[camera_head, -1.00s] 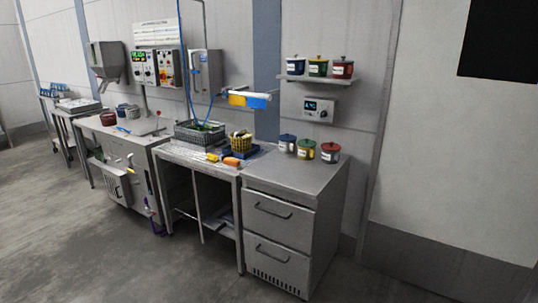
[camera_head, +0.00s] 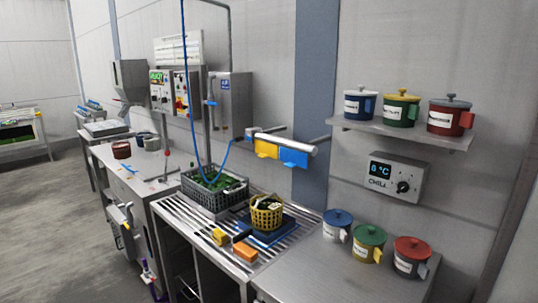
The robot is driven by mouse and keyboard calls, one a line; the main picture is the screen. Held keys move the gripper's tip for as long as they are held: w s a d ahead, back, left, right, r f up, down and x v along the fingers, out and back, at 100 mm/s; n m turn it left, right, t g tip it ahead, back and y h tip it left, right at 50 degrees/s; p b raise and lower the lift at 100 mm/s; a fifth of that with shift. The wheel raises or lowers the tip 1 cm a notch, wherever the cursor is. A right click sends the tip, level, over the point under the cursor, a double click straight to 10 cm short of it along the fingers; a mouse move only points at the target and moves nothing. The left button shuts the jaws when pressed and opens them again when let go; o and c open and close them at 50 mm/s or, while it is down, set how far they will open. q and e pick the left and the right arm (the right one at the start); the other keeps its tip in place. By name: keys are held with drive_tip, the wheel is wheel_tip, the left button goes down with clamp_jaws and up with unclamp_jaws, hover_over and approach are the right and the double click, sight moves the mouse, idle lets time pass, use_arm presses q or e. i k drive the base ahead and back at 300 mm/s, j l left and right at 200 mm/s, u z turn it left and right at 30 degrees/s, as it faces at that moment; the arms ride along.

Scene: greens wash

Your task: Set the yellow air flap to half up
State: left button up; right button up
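The yellow air flap (camera_head: 266,148) hangs from a horizontal metal tube (camera_head: 290,141) on the wall, left of a blue flap (camera_head: 293,157). The yellow flap slopes downward from the tube; I cannot tell its exact setting. Neither of my grippers shows in the head view.
Below the flaps a slatted steel counter (camera_head: 190,222) holds a grey crate of greens (camera_head: 213,193), a yellow basket (camera_head: 266,213), a yellow block (camera_head: 220,236) and an orange block (camera_head: 245,251). A shelf (camera_head: 400,132) with lidded pots, a chill control box (camera_head: 397,179) and more pots (camera_head: 368,243) stand at right.

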sight(265, 149)
drive_tip(key=i+z, duration=0.1)
drive_tip(key=i+j+z, duration=0.15)
drive_tip(key=j+z, duration=0.15)
drive_tip(key=z, duration=0.15)
drive_tip(key=i+j+z, duration=0.1)
drive_tip(key=j+z, duration=0.25)
drive_tip(key=z, duration=0.15)
